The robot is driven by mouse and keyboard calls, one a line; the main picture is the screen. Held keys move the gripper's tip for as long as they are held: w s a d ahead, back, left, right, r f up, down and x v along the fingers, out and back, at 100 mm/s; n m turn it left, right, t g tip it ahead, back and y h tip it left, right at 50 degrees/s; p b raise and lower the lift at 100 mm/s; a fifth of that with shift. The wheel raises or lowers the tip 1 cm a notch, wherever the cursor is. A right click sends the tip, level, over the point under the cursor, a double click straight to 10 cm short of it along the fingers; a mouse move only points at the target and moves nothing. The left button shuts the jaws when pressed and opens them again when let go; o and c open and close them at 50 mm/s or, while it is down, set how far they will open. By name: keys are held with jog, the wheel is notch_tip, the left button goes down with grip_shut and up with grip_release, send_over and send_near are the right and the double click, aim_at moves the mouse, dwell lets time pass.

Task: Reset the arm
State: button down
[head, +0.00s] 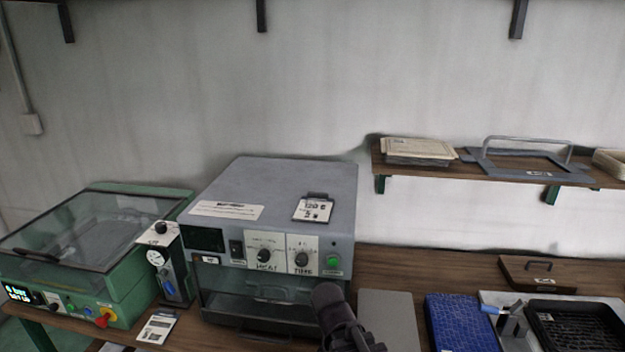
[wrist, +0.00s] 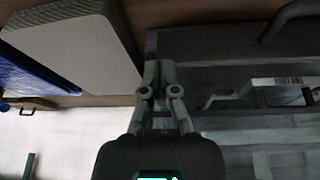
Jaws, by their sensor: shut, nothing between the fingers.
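My gripper (wrist: 159,68) shows in the wrist view with its two fingers together and nothing between them. Its tips point toward a dark edge beside a brown wooden surface. I cannot tell whether they touch anything. In the head view, a dark part of my arm (head: 343,318) rises from the bottom edge, in front of the right side of the grey oven-like machine (head: 275,185). The fingers cannot be made out there.
A green machine with a clear lid (head: 90,235) stands left. Right of my arm lie a grey panel (head: 392,318), a blue mat (head: 462,322) and a black tray (head: 580,328). A wall shelf (head: 480,175) holds papers and a handled frame. The wall above the machines is clear.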

jog(key=s+d+r+n+g+p, duration=0.1)
jog(key=s+d+g, duration=0.1)
jog(key=d, duration=0.3)
jog(key=s+d+r+n+g+y+p, duration=0.1)
jog(key=s+d+p, duration=0.1)
jog(key=d, duration=0.4)
jog(key=shift+s+d+n+g, duration=0.25)
jog(key=shift+s+n+g, duration=0.15)
jog(key=shift+s, duration=0.15)
jog(key=shift+r, duration=0.1)
